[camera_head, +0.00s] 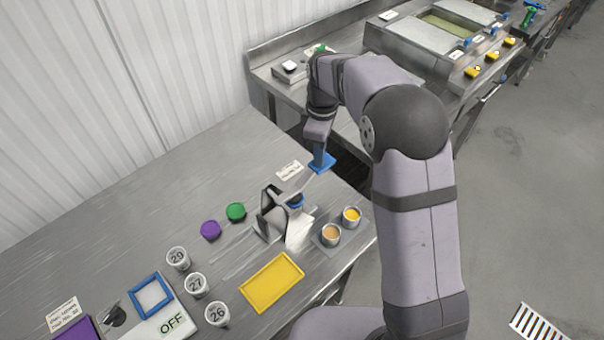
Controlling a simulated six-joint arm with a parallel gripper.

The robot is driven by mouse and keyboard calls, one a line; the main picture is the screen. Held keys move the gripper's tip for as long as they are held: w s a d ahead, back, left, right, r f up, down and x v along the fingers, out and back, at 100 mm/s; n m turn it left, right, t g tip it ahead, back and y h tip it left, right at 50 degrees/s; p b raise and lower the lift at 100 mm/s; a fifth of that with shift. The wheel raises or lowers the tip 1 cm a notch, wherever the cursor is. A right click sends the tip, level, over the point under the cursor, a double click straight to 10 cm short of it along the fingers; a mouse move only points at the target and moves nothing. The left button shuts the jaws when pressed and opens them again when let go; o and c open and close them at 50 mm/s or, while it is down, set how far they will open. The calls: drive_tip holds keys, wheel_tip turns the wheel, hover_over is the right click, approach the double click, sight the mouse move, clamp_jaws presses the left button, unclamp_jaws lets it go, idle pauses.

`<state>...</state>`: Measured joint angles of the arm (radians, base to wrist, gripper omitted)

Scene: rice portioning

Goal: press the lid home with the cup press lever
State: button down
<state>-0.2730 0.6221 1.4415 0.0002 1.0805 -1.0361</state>
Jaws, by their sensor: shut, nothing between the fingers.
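The cup press (268,222) stands on the steel table, dark and metallic. Its lever (309,187) runs up and right to a flat blue handle (322,163). My gripper (319,150) points down right at the blue handle, shut and empty; I cannot tell whether it touches. A blue piece (295,201) shows in the press, perhaps the lid; the cup beneath is mostly hidden by the press.
Two filled cups (331,234) stand right of the press. A yellow tray (272,282), green lid (236,212), purple lid (210,230) and numbered white cups (196,285) lie nearby. A scale (165,318) reads OFF. A label card (289,171) lies behind the press. The back left is clear.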

drive_tip(key=shift+s+a+r+p, duration=0.15)
drive_tip(key=shift+r+p, duration=1.75)
drive_tip(key=shift+r, duration=0.55)
drive_tip(key=s+d+f+m, duration=0.1)
drive_tip(key=s+d+m, duration=0.3)
drive_tip(key=s, duration=0.4)
drive_tip(key=s+d+f+m, duration=0.1)
drive_tip(key=s+d+m, duration=0.4)
drive_tip(key=s, duration=0.3)
drive_tip(key=s+d+f+m+b, duration=0.1)
drive_tip(key=s+d+m, duration=0.3)
drive_tip(key=s+m, duration=0.2)
drive_tip(key=shift+s+d, duration=0.2)
drive_tip(key=shift+s, duration=1)
